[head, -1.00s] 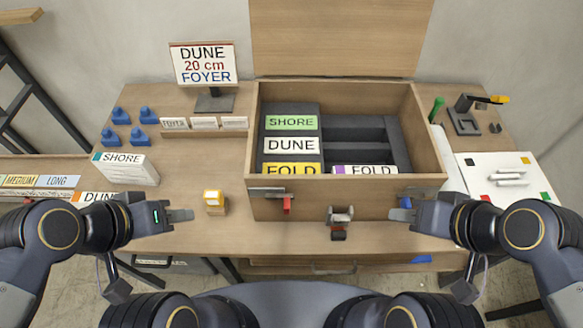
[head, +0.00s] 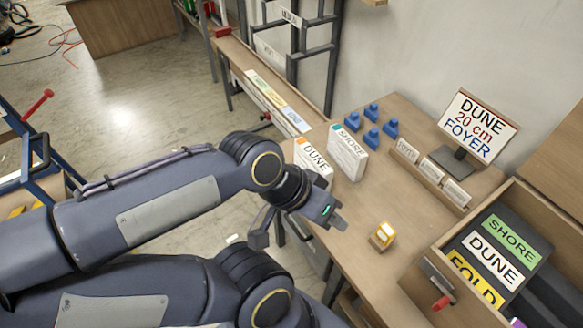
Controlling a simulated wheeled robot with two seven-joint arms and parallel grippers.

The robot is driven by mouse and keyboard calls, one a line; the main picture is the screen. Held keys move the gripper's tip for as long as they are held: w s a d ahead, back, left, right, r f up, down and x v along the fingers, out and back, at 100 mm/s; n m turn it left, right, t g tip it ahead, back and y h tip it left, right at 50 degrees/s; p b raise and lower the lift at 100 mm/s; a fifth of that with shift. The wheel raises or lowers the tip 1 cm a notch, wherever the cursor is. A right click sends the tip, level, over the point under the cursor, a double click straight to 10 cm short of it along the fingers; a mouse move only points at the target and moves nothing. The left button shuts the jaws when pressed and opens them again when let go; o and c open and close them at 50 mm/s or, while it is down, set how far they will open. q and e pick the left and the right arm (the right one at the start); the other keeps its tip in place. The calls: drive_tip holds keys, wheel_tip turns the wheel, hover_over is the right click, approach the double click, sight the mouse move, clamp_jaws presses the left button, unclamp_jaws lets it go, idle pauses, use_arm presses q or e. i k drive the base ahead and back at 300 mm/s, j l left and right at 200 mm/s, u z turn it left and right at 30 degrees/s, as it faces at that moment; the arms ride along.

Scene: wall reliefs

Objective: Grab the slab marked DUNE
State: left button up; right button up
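A white slab marked DUNE with an orange corner (head: 313,163) stands upright at the left edge of the table in the head view. Another white panel marked DUNE (head: 492,260) lies in the open wooden box at the right, between a green SHORE panel (head: 512,238) and a yellow FOLD panel (head: 474,282). My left gripper (head: 338,222) is near the table's front-left edge, nearer to me than the standing DUNE slab and apart from it. It holds nothing visible; its finger gap cannot be made out. My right gripper is out of view.
A white SHORE slab (head: 347,152) stands just right of the standing DUNE slab. A sign (head: 475,128) reads DUNE 20 cm FOYER. Several blue pieces (head: 371,138), a yellow-and-white block (head: 383,235) and a row of small labels (head: 432,172) are on the table. Tabletop around the block is clear.

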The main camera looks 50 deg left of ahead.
sight(305, 155)
drive_tip(key=u, duration=1.5)
drive_tip(key=i+j+u, duration=0.1)
drive_tip(key=u, duration=0.25)
drive_tip(key=i+j+u, duration=0.1)
drive_tip(key=u, duration=0.25)
drive_tip(key=i+u, duration=0.2)
drive_tip(key=u, duration=0.15)
